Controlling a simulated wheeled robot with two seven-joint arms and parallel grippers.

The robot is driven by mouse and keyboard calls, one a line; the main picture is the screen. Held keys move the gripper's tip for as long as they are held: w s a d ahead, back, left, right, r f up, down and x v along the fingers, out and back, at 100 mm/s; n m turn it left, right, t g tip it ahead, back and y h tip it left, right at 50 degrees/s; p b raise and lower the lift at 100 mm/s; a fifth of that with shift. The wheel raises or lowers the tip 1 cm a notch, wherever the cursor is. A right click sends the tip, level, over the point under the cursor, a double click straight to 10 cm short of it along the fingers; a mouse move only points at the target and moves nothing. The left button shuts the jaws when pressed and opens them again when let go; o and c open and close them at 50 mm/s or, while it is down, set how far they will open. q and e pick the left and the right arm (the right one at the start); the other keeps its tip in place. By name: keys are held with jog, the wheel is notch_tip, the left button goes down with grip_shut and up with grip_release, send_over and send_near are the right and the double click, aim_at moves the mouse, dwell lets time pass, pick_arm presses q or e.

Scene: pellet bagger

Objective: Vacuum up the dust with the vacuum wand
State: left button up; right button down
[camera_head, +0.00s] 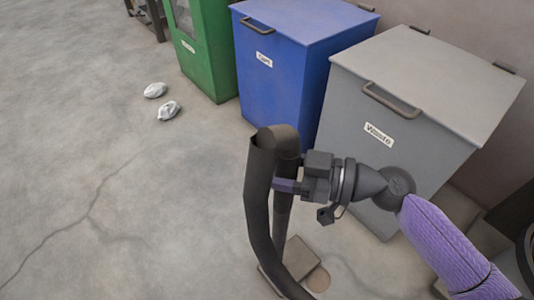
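The vacuum wand (259,205) is a dark tube, bent over at its top, with a hose-like length curving down to the bottom edge. My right gripper (284,186) comes in from the right and its fingers are closed at the upper part of the wand, which stands roughly upright. The fingertips are partly hidden by the tube. A flat brownish plate (302,254) lies on the floor by the wand's lower end; I cannot tell if it belongs to the wand. I cannot make out dust clearly. My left gripper is not in view.
A grey bin (350,155) labelled Waste, a blue bin (275,90) and a green bin (212,60) stand in a row along the back. Two crumpled white pieces (168,110) lie on the floor near the green bin. The concrete floor at left is clear.

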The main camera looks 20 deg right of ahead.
jog(key=s+d, duration=0.2)
jog(key=s, duration=0.4)
jog(key=s+d, duration=0.2)
jog(key=s, duration=0.5)
jog(key=shift+d, duration=0.3)
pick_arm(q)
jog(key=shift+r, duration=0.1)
pick_arm(e)
jog(key=shift+a, duration=0.1)
